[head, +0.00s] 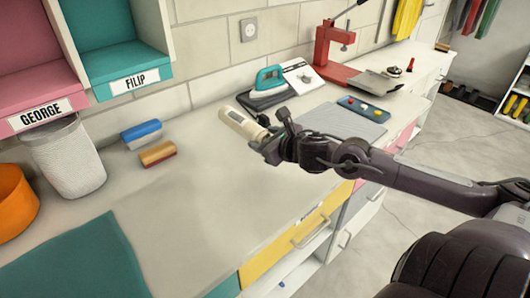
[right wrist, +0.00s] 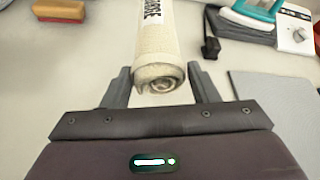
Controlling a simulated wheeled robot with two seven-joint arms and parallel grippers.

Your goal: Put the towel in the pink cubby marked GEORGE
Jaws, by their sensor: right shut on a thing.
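The rolled cream towel (head: 240,123) is held above the counter by my right gripper (head: 268,146). In the right wrist view the towel (right wrist: 155,48) lies between the two fingers of the gripper (right wrist: 157,80), its spiral end facing the camera and a dark-lettered label, partly readable as "ORGE", along its top. The pink cubby (head: 28,88) marked GEORGE (head: 40,114) is at the upper left of the head view, cut by the frame edge; the part of it in view is empty. The gripper and towel are well to its right. My left gripper is not in view.
A teal cubby (head: 128,62) marked FILIP adjoins it. Below stand a white bin (head: 68,160) and an orange bowl (head: 14,200). A blue brush (head: 141,132) and an orange-brown brush (head: 157,154) lie on the counter. An iron (head: 268,82) stands behind the towel. The middle counter is clear.

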